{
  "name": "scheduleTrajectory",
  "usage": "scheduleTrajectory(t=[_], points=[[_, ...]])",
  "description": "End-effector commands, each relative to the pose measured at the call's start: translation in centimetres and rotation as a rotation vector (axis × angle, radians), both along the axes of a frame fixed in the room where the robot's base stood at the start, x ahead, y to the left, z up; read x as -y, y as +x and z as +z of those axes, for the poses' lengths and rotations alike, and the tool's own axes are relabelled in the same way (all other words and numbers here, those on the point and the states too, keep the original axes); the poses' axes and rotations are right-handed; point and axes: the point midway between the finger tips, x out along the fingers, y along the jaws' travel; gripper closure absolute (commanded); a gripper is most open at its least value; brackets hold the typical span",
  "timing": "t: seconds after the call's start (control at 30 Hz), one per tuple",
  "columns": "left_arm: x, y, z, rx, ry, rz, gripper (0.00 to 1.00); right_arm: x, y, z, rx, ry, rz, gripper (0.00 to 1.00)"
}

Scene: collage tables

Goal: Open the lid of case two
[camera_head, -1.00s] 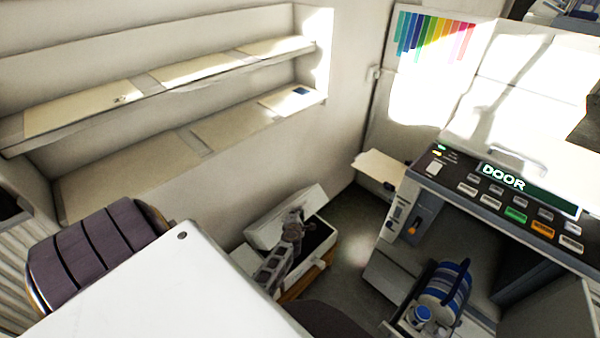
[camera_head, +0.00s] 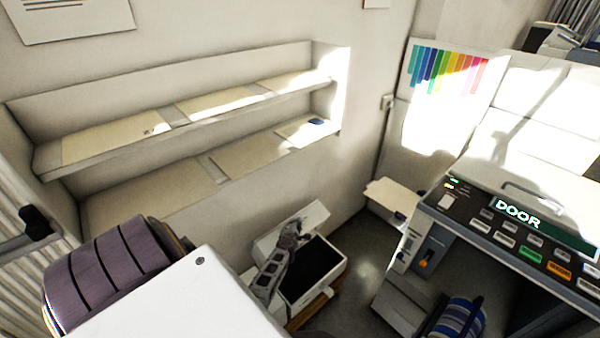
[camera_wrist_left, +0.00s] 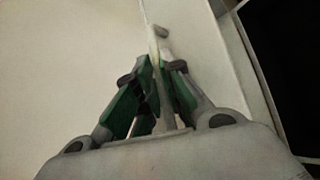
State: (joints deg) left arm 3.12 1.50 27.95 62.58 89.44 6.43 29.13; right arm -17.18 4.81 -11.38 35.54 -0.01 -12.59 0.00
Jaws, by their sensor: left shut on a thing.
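A white case (camera_head: 325,285) with a dark inside stands low by the wall in the head view. I see no number on it. Its white lid (camera_head: 312,217) is tilted up on the side toward the wall, and much of the dark inside shows. My left gripper (camera_head: 290,234) is at the lid, its arm reaching across the case's left part. In the left wrist view the green-padded fingers (camera_wrist_left: 160,72) are closed on the thin edge of the pale lid (camera_wrist_left: 70,60). The case's dark inside shows at the right there. My right gripper is in neither view.
A white tabletop (camera_head: 185,305) fills the lower left, beside a dark ribbed cushion-like thing (camera_head: 105,270). Wall shelves (camera_head: 45,155) are behind. A machine with a DOOR panel (camera_head: 515,212) and a blue striped thing (camera_head: 462,318) stand right. Grey floor (camera_head: 355,300) is open between.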

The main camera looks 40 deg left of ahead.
Motion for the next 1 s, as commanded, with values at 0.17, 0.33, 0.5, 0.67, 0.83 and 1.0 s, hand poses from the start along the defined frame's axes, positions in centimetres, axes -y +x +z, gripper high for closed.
scheduleTrajectory(t=[0.17,0.33,0.5,0.67,0.83,1.0], points=[[-2.3,0.3,0.7,0.003,0.007,0.003,1.00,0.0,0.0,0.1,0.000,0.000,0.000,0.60],[-3.8,0.4,0.8,0.005,0.006,0.003,1.00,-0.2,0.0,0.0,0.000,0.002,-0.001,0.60],[-5.3,0.5,0.9,0.004,0.009,0.004,1.00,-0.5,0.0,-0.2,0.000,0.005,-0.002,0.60],[-6.5,0.7,1.0,0.004,0.012,0.001,1.00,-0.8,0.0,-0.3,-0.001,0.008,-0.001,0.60],[-7.4,0.8,1.1,0.006,0.012,0.001,1.00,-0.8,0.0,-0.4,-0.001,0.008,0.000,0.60],[-7.9,0.9,1.1,0.007,0.011,0.002,1.00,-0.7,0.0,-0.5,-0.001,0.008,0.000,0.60]])
